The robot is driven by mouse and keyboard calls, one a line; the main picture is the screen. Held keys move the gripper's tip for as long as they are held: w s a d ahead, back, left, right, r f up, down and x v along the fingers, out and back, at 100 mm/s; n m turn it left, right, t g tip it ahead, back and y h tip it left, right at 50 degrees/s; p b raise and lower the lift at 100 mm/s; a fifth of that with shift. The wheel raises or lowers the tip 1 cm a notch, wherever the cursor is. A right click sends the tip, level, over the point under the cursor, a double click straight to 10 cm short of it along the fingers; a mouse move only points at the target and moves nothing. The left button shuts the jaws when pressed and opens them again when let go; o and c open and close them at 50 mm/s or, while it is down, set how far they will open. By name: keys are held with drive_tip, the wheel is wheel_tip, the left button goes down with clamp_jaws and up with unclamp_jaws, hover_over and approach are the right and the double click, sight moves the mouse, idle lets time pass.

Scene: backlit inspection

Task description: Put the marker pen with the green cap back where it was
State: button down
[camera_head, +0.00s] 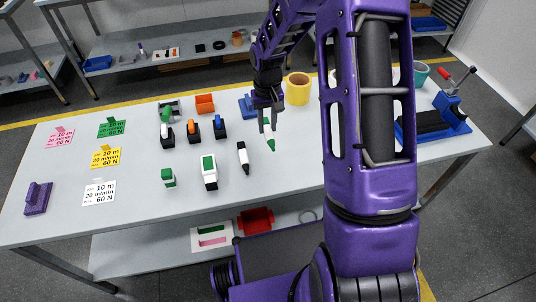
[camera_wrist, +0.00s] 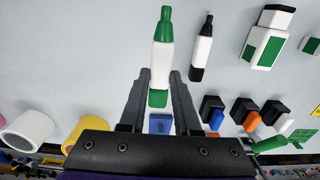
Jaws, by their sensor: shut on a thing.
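The marker pen (camera_wrist: 162,60) has a white body with green at both ends. My gripper (camera_wrist: 160,75) is shut on its body, with one dark finger on each side. In the head view the gripper (camera_head: 267,118) points down over the table, and the pen's green end (camera_head: 270,145) shows below it. I cannot tell whether the pen touches the table. A similar white pen with black ends (camera_head: 243,157) is on the table to its left; it also shows right of the held pen in the wrist view (camera_wrist: 202,48).
Left of the pens are a white and green block (camera_head: 209,172) and a small green-topped piece (camera_head: 168,178). Behind are black holders with coloured parts (camera_head: 193,130), a blue block (camera_head: 246,106) and a yellow roll (camera_head: 298,90). Bare grey table (camera_head: 290,160) lies right of the pen.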

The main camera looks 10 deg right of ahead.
sight(267, 153)
wheel_tip(267, 153, down, 10)
drive_tip(key=shift+r, duration=0.15)
drive_tip(key=c, duration=0.6)
unclamp_jaws()
drive_tip(key=shift+f, duration=0.25)
drive_tip(key=r, duration=1.7)
drive_tip(key=shift+w+a+r, duration=0.15)
drive_tip(key=shift+a+r, duration=0.15)
